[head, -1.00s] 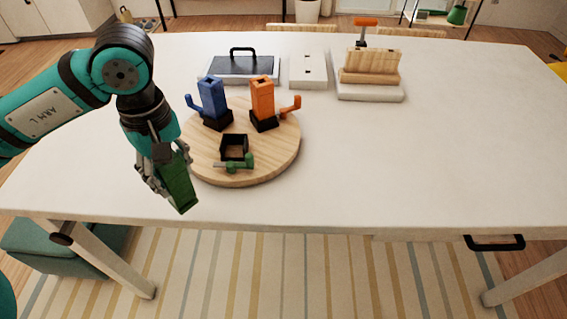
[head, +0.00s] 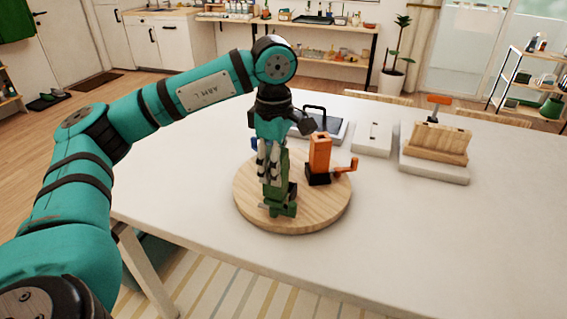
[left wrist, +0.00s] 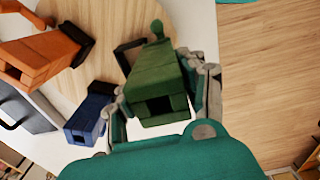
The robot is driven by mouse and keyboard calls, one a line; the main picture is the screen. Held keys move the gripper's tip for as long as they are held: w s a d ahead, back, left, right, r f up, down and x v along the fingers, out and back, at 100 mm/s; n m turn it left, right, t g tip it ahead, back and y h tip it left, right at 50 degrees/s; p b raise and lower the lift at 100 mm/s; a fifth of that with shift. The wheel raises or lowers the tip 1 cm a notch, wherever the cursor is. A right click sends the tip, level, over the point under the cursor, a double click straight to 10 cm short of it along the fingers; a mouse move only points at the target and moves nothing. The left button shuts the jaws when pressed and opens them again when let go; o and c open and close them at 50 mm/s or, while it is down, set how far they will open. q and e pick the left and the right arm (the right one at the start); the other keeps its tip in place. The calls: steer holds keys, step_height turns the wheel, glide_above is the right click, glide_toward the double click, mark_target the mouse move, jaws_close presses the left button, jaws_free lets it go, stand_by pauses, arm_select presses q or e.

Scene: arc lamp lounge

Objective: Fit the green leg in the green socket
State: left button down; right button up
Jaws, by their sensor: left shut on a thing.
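My left gripper (head: 271,172) is shut on the green leg (head: 277,192) and holds it upright over the near part of the round wooden board (head: 325,212). In the left wrist view the green leg (left wrist: 157,83) lies between the fingers, its hollow end toward the camera. The black green-handled socket (left wrist: 124,57) shows beside and beyond the leg, with its green lever (left wrist: 157,29) past the leg's far end. In the head view the leg and gripper hide most of this socket. I cannot tell whether the leg's lower end is inside it. My right gripper is not in view.
An orange leg (head: 319,153) stands in a black socket with an orange lever on the board. A blue leg (left wrist: 88,118) stands nearby, mostly hidden by my arm in the head view. Behind are a white block (head: 372,139) and a wooden rack (head: 438,144). The table's right side is clear.

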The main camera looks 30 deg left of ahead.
arm_select(q)
steer(key=w+f+p, duration=0.1)
steer(key=w+f, duration=0.1)
steer(key=w+a+f, duration=0.1)
steer(key=w+f, duration=0.1)
steer(key=shift+w+a+f+p, duration=0.15)
steer(key=shift+w+a+p, duration=0.05)
steer(key=shift+p, duration=0.15)
steer(key=shift+w+a+f, duration=0.1)
steer(key=shift+w, duration=0.1)
steer(key=c, duration=1)
jaws_free()
steer(key=shift+o, duration=1.3)
steer(key=shift+s, duration=0.1)
steer(key=shift+s+r, duration=0.1)
steer(key=shift+r, duration=0.2)
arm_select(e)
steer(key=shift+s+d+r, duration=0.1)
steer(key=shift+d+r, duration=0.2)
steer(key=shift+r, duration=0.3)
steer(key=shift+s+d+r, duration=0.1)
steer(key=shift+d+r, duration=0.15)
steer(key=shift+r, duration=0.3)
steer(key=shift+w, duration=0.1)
